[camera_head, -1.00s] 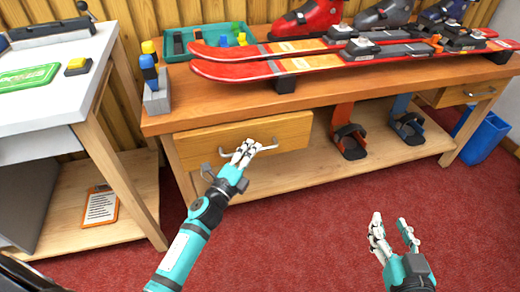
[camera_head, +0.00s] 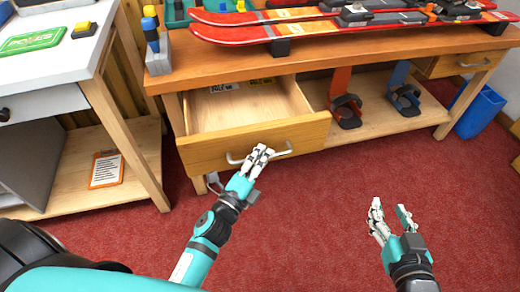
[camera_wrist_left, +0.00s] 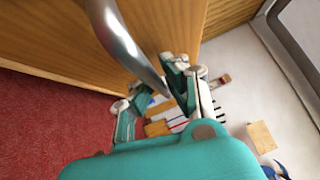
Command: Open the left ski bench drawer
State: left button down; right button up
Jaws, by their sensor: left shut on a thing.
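The left ski bench drawer (camera_head: 205,152) is pulled well out of the wooden ski bench (camera_head: 330,55) in the head view, and its inside shows. A few small labelled items (camera_head: 225,88) lie at its back. My left gripper (camera_head: 262,153) is at the metal bar handle (camera_head: 285,153) on the drawer front and is shut on it. In the left wrist view the handle (camera_wrist_left: 125,40) runs down towards the fingers of the left gripper (camera_wrist_left: 165,90). My right gripper (camera_head: 390,210) is open and empty above the red carpet, apart from the bench.
Red and orange skis (camera_head: 270,31) lie on the bench top. A white side table (camera_head: 60,55) stands at the left, with a clipboard (camera_head: 106,169) on its lower shelf. A blue bin (camera_head: 480,112) stands at the right. The carpet in front is clear.

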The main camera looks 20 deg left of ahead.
pick_arm(q)
jog(key=shift+s+a+f, duration=0.1)
jog(key=shift+f, duration=0.2)
jog(key=c, duration=1.5)
grip_release()
jog(key=shift+o, duration=0.6)
jog(key=shift+r, duration=0.15)
jog(key=v, duration=1.2)
